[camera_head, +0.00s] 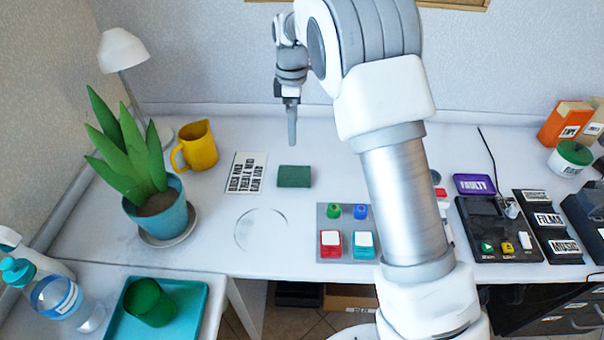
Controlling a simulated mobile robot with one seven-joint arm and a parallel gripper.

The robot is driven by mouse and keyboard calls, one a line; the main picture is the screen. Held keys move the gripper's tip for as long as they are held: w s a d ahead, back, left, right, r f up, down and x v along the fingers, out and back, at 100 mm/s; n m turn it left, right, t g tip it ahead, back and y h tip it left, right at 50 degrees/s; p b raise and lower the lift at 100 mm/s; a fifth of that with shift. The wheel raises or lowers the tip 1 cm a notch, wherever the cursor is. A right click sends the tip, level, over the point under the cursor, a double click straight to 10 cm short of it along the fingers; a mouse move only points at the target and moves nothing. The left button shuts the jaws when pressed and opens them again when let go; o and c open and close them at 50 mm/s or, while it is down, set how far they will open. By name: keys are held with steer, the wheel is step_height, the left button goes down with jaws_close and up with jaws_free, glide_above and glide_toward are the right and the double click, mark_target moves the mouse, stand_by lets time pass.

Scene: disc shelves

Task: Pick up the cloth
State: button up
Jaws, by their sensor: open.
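The cloth (294,176) looks like a small, dark green folded rectangle lying flat on the white desk, right of a printed card. My gripper (292,136) points down above the desk, a little behind and above the cloth in the picture. It is open and seen nearly edge-on, so one finger mostly hides the other. Nothing shows between the fingers, and they appear apart from the cloth. The cloth is fully in view.
Left of the cloth are the card (246,172), a yellow pitcher (200,147) and a potted plant (157,212). A clear round disc (261,230) lies in front. A grey button panel (346,232) stands front right. The desk directly around the cloth is mostly clear.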

mark_target(294, 172)
step_height(294, 172, down, 18)
steer(key=b, duration=0.3)
steer(key=shift+w+a+r, duration=0.1)
steer(key=shift+w, duration=0.05)
steer(key=c, duration=1.2)
steer(key=shift+r, duration=0.1)
step_height(294, 172, up, 4)
steer(key=shift+r+p, duration=0.25)
steer(key=shift+p, duration=0.15)
steer(key=s+d+r, duration=0.1)
steer(key=d+r, duration=0.1)
steer(key=d, duration=0.1)
steer(key=s+d+r, duration=0.1)
steer(key=d+r, duration=0.1)
steer(key=d, duration=0.2)
steer(key=d+r+p, duration=0.1)
steer(key=d+r, duration=0.1)
steer(key=d, duration=0.2)
steer(key=shift+s+d+r, duration=0.2)
steer(key=shift+s, duration=0.2)
